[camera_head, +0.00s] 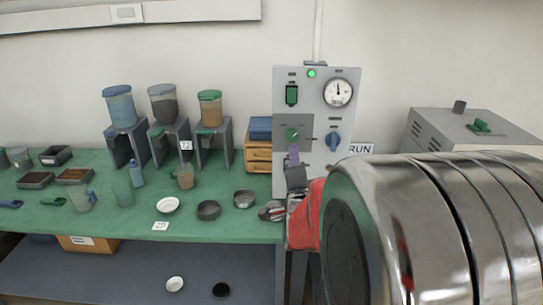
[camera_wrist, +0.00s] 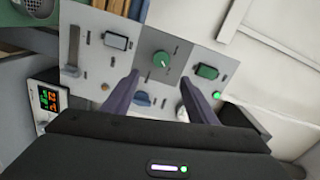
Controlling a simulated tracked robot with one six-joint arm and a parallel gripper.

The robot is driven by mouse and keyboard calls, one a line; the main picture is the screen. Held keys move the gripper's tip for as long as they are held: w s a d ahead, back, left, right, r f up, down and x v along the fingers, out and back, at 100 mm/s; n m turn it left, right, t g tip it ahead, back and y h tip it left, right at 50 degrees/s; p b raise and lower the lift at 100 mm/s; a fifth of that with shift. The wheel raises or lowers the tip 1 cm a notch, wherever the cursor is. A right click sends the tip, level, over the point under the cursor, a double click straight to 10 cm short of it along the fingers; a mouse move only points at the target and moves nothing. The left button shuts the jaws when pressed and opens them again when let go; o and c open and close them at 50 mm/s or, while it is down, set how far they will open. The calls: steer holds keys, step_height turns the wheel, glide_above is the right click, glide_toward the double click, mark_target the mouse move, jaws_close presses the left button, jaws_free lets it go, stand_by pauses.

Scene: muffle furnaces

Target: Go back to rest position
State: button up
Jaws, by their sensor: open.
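My gripper (camera_head: 293,157) is in front of the grey control panel (camera_head: 315,106), just below its green knob (camera_head: 292,134). In the wrist view my gripper (camera_wrist: 160,78) is open, its two purple fingers apart with nothing between the tips. The green knob (camera_wrist: 161,59) shows just beyond the tips, and I cannot tell whether they touch the panel. A blue knob (camera_wrist: 143,98) is partly in view between the fingers. My arm fills the lower right of the head view and hides what is behind it.
A green bench (camera_head: 110,224) to the left carries dispensers, dark bowls and a white dish (camera_head: 168,205). A grey box (camera_head: 450,130) stands to the right.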

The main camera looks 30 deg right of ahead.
step_height(320, 180, down, 10)
steer(key=s+a+n+g+y, duration=0.1)
steer(key=a+n+g+y, duration=0.1)
steer(key=n+g+y, duration=0.3)
steer(key=s+a+f+n+g+y, duration=0.2)
steer(key=s+a+f+n, duration=0.25)
steer(key=a+n, duration=0.3)
steer(key=s+a+r+n+y, duration=0.1)
steer(key=s+a+r+n, duration=0.2)
steer(key=a, duration=0.3)
steer(key=s+a+r+n+g+y, duration=0.1)
steer(key=s+a+r+n, duration=0.2)
steer(key=s+a, duration=0.3)
steer(key=s+a+r+n+g+y, duration=0.1)
steer(key=s+a+r+n, duration=0.2)
steer(key=a, duration=0.5)
steer(key=shift+s+a+r+n, duration=0.15)
steer(key=shift+s+r+n, duration=0.2)
steer(key=shift+s+n, duration=0.5)
